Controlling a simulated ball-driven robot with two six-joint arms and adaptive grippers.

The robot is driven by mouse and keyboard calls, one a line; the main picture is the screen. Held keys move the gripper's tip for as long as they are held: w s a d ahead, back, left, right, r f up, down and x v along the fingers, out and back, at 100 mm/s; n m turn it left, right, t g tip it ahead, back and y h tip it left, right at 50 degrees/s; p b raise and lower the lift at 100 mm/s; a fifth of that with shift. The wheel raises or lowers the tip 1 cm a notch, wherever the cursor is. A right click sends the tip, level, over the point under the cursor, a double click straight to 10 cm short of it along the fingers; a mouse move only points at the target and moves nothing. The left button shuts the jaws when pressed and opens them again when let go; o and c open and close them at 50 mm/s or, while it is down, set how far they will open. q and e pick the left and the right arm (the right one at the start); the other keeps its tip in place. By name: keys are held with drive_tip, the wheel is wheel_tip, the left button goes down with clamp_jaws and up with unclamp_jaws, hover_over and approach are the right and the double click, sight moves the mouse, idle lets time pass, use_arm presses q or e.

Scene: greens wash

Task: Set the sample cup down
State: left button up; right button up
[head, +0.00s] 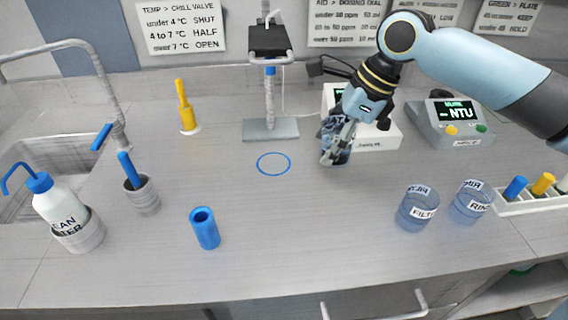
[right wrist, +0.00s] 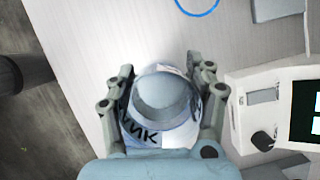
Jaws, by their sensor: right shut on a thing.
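My right gripper (head: 337,150) is shut on the sample cup (head: 346,156), a clear bluish cup mostly hidden by the fingers in the head view. In the right wrist view the cup (right wrist: 165,100) sits between the two fingers (right wrist: 162,105), with dark letters on its label, only partly readable. The gripper is over the counter, right of the blue ring (head: 273,163) marked there. The ring also shows at the top of the right wrist view (right wrist: 198,10). I cannot tell how far the cup's base is from the counter. My left gripper is not in view.
A stand (head: 270,130) is behind the ring, and a white device (head: 385,135) is close behind my gripper. Two labelled cups (head: 416,212) (head: 468,205) stand at right. A blue tube (head: 205,230) stands front left. The ring is empty, with clear counter in front.

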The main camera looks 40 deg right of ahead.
drive_tip(key=w+a+f, duration=0.1)
drive_tip(key=w, duration=0.1)
drive_tip(key=w+a+f, duration=0.1)
drive_tip(key=w+f, duration=0.1)
drive_tip(key=w+a+f, duration=0.2)
drive_tip(key=w, duration=0.1)
drive_tip(key=shift+a+b, duration=0.1)
drive_tip(key=shift+b, duration=0.2)
wheel_tip(320, 180, down, 3)
drive_tip(key=shift+f, duration=0.1)
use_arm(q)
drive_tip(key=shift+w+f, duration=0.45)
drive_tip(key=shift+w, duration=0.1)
use_arm(e)
drive_tip(key=shift+f, duration=0.35)
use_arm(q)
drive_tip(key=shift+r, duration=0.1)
use_arm(e)
drive_tip(key=o, duration=1.1)
drive_tip(key=shift+f, duration=0.1)
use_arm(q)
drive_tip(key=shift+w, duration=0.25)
use_arm(e)
drive_tip(key=shift+o, duration=0.7)
